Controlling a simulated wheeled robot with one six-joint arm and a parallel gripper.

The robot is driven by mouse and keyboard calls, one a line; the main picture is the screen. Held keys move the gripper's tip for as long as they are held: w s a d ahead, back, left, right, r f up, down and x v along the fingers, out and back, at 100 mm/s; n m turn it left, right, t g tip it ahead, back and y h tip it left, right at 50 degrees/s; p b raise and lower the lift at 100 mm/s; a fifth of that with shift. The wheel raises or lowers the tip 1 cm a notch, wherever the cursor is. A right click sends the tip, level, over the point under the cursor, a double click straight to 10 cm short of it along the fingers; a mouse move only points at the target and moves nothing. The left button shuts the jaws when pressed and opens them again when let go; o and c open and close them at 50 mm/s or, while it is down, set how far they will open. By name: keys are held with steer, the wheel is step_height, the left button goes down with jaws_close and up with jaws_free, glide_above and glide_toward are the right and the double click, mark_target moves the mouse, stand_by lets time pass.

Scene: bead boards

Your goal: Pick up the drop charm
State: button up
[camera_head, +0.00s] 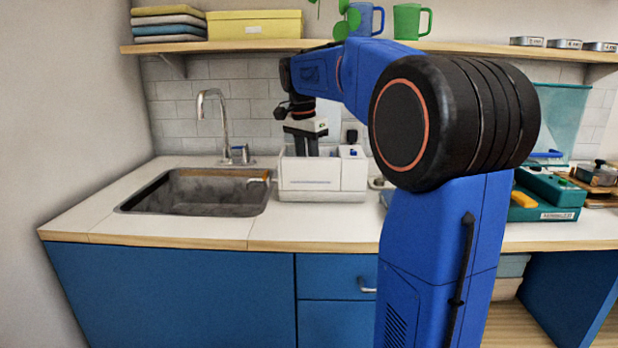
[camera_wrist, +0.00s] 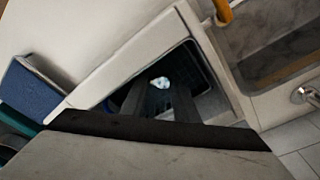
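My gripper (camera_head: 306,150) points down over the white caddy (camera_head: 310,184) beside the sink, with its fingertips at or just inside the caddy's opening. In the wrist view its two dark fingers (camera_wrist: 161,92) stand apart and look open. A small pale bluish-white piece (camera_wrist: 160,83) shows beyond the fingertips, inside the dark compartment of the caddy. It may be the drop charm, but its shape is too small to tell. Nothing is visibly held between the fingers. The head view hides the caddy's inside.
The sink (camera_head: 205,192) with its faucet (camera_head: 222,115) lies left of the caddy. The caddy's walls (camera_wrist: 213,68) surround the fingers closely. A shelf (camera_head: 240,46) runs above; a green case (camera_head: 548,190) sits at right. The front counter is clear.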

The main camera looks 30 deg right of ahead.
steer(key=shift+c, duration=0.9)
steer(key=shift+r, duration=0.1)
